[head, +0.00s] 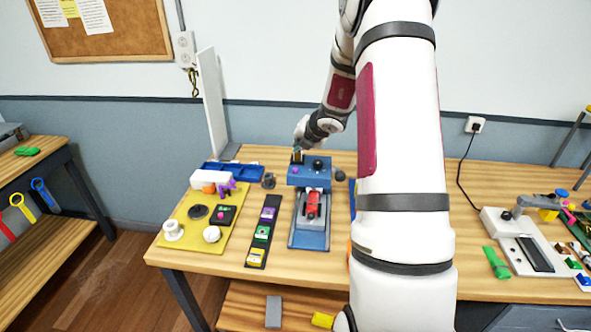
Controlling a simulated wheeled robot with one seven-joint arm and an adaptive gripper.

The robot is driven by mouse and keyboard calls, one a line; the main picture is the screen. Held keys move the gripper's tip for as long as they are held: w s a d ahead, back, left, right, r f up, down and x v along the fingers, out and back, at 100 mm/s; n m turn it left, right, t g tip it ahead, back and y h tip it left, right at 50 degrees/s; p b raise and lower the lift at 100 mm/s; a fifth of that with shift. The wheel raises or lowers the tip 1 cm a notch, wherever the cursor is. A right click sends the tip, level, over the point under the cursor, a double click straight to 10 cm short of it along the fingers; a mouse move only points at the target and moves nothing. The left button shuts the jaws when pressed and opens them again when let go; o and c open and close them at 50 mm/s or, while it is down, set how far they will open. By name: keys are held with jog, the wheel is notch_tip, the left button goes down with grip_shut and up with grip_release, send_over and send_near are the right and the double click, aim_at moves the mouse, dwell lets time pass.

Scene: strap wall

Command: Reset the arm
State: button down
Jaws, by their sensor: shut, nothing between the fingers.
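My gripper (298,156) is at the far end of my white arm, over the back left corner of a blue press-like device (309,177) on the wooden table. It is small and partly hidden by its own wrist, and it appears shut with nothing held. I cannot tell whether its fingertips touch the device. A red part (312,204) sits in the lower middle of the device. My arm stretches from the bottom right of centre up and back, and it hides the middle of the table.
A yellow board (181,238) with knobs and a dark strip (274,217) with coloured blocks lie left of the device. A blue tray (233,174) is behind them. A grey-white fixture (497,222) and a green piece (496,262) lie at right. A white panel (212,105) stands at the back left.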

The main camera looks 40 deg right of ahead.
dwell(0.3)
jog(key=a+r+n+t+y, duration=0.1)
jog(key=a+r+n+y, duration=0.2)
jog(key=a+r+n, duration=1.15)
jog(key=s+a+r+n+g+y, duration=0.1)
jog(key=s+a+r+n, duration=0.15)
jog(key=a+n, duration=0.35)
jog(key=s+a+r+n+y, duration=0.1)
jog(key=s+a+n, duration=0.2)
jog(key=a, duration=0.5)
jog(key=s+a+r+n+g+b, duration=0.1)
jog(key=s+a+n, duration=0.3)
jog(key=s+n, duration=0.3)
jog(key=s+a+r+n+g, duration=0.1)
jog(key=s+a+n+g, duration=0.1)
jog(key=s+a+n, duration=0.4)
jog(key=s+d+f+n+h, duration=0.1)
jog(key=s+d+n+h, duration=0.2)
jog(key=s+n, duration=0.8)
jog(key=shift+s+d, duration=0.2)
jog(key=shift+s, duration=0.3)
